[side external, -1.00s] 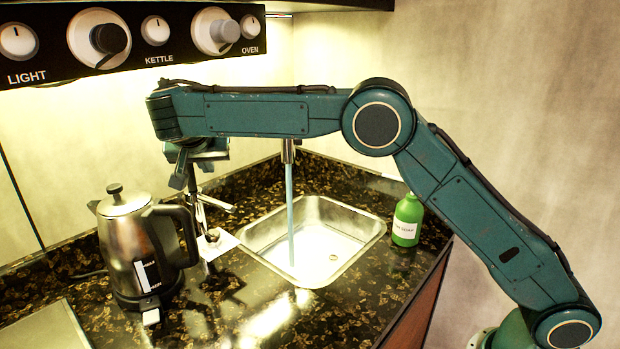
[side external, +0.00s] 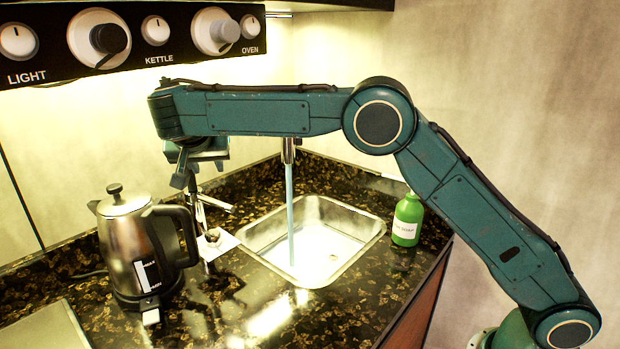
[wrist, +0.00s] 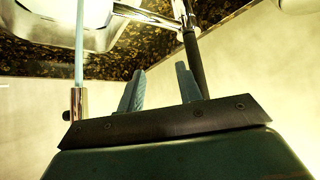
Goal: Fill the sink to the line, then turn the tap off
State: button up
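The steel sink (side external: 352,262) is set in the dark counter; its near edge also shows in the wrist view (wrist: 45,38). A stream of water (side external: 290,215) runs from the tap spout (side external: 288,152) into it. I cannot make out a fill line or the water level. The tap's upright post (side external: 205,245) stands left of the sink, with a lever (side external: 216,204) sticking out near its upper part. My gripper (side external: 185,180) hangs above and slightly left of the lever. In the wrist view my gripper's fingers (wrist: 160,85) are apart with nothing held between them.
A steel kettle (side external: 122,225) stands close by on the left. A green soap bottle (side external: 407,222) stands right of the sink. A knob panel (side external: 135,35) hangs above at the upper left. The front counter is mostly clear.

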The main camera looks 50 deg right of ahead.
jog(key=n+y, duration=0.1)
jog(key=n, duration=0.1)
jog(key=n+g+y, duration=0.1)
jog(key=n+y, duration=0.3)
jog(key=n, duration=0.4)
send_near(220, 202)
jog(key=shift+w+a+f, duration=0.15)
jog(key=shift+w+f, duration=0.1)
jog(key=shift+f, duration=0.1)
jog(key=shift+x, duration=3.7)
grip_shut()
